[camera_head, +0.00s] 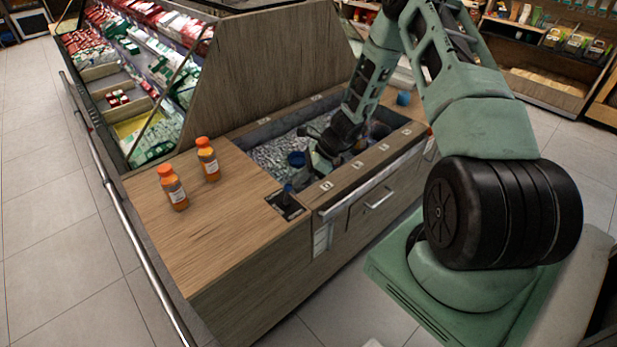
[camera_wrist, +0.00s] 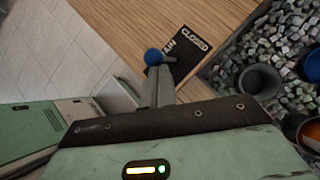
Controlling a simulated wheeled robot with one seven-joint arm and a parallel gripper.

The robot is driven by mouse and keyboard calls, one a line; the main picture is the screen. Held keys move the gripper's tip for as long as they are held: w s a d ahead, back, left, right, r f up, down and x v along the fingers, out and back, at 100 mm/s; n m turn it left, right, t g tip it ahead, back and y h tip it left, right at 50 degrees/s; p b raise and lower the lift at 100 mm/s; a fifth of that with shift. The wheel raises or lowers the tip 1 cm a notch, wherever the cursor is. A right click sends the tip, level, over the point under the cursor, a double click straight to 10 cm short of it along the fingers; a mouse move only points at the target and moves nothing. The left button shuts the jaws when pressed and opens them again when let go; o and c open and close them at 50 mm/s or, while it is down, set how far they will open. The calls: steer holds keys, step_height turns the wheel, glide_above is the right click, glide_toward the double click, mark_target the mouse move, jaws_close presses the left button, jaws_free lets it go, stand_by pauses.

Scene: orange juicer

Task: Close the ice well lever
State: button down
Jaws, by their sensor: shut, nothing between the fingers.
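The ice well lever has a blue knob (camera_wrist: 153,57) and stands on a black plate (camera_wrist: 192,44) with white lettering that includes "CLOSED". In the head view the lever (camera_head: 288,189) rises from its plate (camera_head: 285,206) on the wooden counter, near the well's front left corner. My gripper (camera_head: 316,165) is shut and empty, up and to the right of the lever, by the well's edge. In the wrist view my shut fingers (camera_wrist: 158,78) point at the knob and overlap the lever's shaft. I cannot tell whether they touch it.
Two orange-capped bottles (camera_head: 172,187) (camera_head: 208,159) stand on the counter left of the lever. A tall wooden panel (camera_head: 255,75) rises behind. A metal handle (camera_head: 380,198) juts from the counter front.

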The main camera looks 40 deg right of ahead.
steer(key=w+g, duration=0.1)
steer(key=w, duration=0.1)
steer(key=w+m+g+p, duration=0.1)
steer(key=w+g, duration=0.1)
steer(key=w, duration=0.1)
steer(key=shift+w+a+r, duration=0.1)
steer(key=shift+w+r, duration=0.1)
steer(key=shift+w, duration=0.1)
steer(key=shift+p, duration=0.35)
steer(key=shift+r+p, duration=0.45)
steer(key=shift+r, duration=0.35)
steer(key=shift+r, duration=0.1)
